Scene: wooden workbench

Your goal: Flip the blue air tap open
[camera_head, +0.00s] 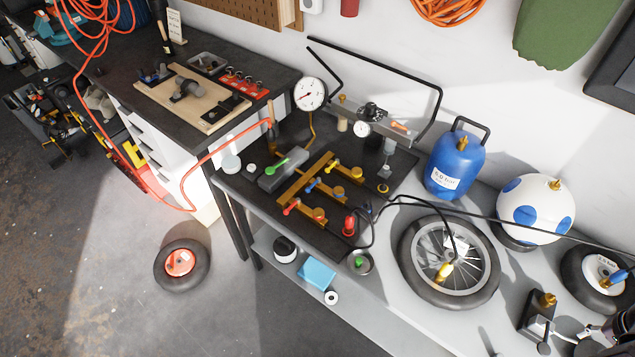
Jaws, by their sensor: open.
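The blue air tap (313,184) is a small blue lever on the middle branch of a brass manifold (292,191), on the dark mat of the bench. A yellow tap (332,166) is on the branch behind it and a red tap (291,207) on the branch in front. A green tap (277,166) lies to the left, on a grey block. The blue lever is too small to tell its exact angle.
A pressure gauge (310,93) stands behind the manifold. A red-capped fitting (349,225) and a black hose are to its right. A spoked wheel (449,262), a blue tank (455,166) and a white-and-blue ball (536,208) stand further right. A black frame (376,72) rises at the back.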

